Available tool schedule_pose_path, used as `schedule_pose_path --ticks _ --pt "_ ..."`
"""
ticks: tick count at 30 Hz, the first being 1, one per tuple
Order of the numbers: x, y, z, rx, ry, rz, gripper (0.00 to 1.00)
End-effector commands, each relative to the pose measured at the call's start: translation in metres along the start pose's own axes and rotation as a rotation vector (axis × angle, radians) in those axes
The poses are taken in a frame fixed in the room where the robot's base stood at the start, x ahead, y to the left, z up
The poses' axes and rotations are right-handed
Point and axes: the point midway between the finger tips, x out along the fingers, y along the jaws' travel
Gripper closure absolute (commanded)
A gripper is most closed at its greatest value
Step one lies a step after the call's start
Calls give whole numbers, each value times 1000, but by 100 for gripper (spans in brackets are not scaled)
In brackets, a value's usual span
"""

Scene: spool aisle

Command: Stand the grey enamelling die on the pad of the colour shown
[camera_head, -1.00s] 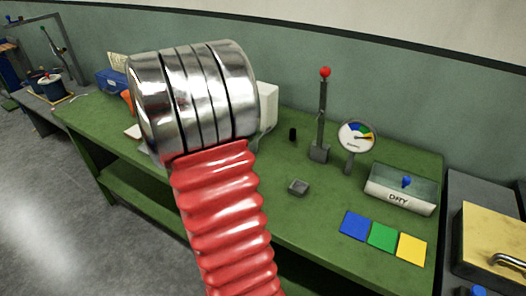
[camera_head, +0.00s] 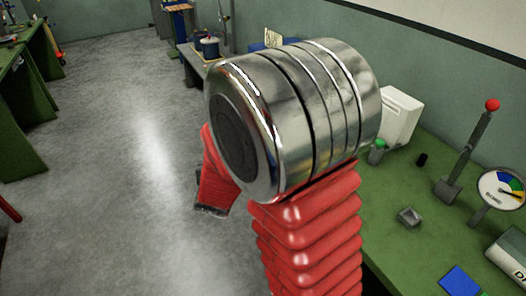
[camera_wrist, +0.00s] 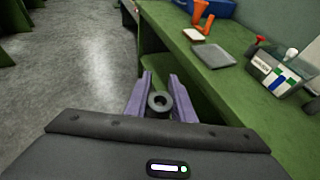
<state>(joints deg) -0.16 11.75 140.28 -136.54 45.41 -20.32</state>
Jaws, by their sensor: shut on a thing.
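In the wrist view my gripper (camera_wrist: 160,86) has two purple fingers shut on a small grey ring-shaped piece (camera_wrist: 160,101), which looks like the enamelling die. Its dark hole faces the camera. The fingers are in front of the green bench's near edge, beside the floor. In the head view the gripper is hidden behind my arm.
The green bench (camera_head: 385,240) runs along the wall. On it are a small grey block (camera_head: 410,216), a red-knobbed lever (camera_head: 466,150), a white box (camera_head: 399,115) and a green-topped jar (camera_head: 377,151). The floor (camera_head: 120,200) at left is open.

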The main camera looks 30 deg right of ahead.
Motion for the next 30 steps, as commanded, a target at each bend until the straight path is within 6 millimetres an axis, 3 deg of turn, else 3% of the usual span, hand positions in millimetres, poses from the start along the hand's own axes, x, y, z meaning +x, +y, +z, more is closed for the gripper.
schedule_pose_path --ticks 3,6,10,15,30 --pt "-19 46 -8 -39 2 97 100" --pt "-34 76 -15 -67 4 163 100" --pt "-48 100 -21 -91 6 217 100" --pt "-53 109 -23 -100 6 238 100" --pt "-51 106 -22 -97 6 232 100"
